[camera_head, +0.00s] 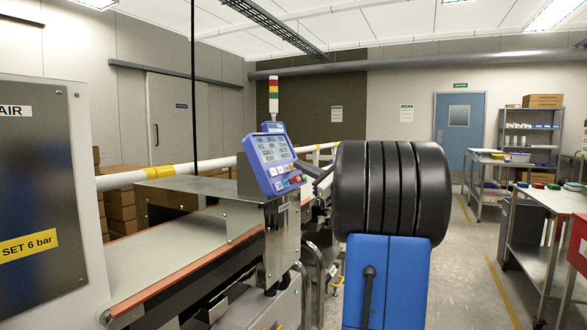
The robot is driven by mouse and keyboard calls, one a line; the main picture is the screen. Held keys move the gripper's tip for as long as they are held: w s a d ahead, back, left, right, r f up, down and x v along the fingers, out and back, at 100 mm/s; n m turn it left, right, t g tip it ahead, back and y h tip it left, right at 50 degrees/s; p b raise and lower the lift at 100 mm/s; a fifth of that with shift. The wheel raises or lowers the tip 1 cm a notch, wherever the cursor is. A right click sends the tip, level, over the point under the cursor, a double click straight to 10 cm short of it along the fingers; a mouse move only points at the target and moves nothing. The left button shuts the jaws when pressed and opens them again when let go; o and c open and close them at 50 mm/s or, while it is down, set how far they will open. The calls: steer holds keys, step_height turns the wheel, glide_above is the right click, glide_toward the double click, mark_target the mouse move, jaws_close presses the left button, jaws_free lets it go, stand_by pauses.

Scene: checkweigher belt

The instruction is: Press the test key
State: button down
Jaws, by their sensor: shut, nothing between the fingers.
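The blue control panel (269,160) of the checkweigher stands tilted on a steel housing just left of the middle. It has a lit grey screen (274,148) and a few small coloured keys (287,183) below it, one of them red. The key labels are too small to read, so I cannot tell which is the test key. My own black, ribbed arm part and blue link fill the middle right, close to the camera. I cannot make out my gripper; it may be hidden behind them.
The checkweigher belt (165,252) runs left of the panel, with a white rail (170,172) behind. A grey air cabinet (40,190) stands at the near left. A signal tower (273,98) rises behind the panel. Tables (560,200) stand at right; the floor aisle between is clear.

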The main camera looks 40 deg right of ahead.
steer(key=shift+s+d+r, duration=0.2)
steer(key=shift+s+r, duration=0.1)
steer(key=shift+s, duration=0.3)
steer(key=shift+s+d+r, duration=0.3)
steer(key=shift+s+r, duration=0.1)
steer(key=shift+s, duration=0.3)
steer(key=shift+s+d+r, duration=0.25)
steer(key=shift+s+r, duration=0.1)
steer(key=shift+s, duration=0.3)
steer(key=shift+s+d+r, duration=0.3)
steer(key=shift+s+r, duration=0.1)
steer(key=shift+s, duration=0.3)
steer(key=s+r, duration=0.1)
steer(key=s+d, duration=0.1)
steer(key=s, duration=0.1)
steer(key=s+d+r, duration=0.1)
steer(key=s, duration=0.1)
steer(key=shift+r, duration=0.35)
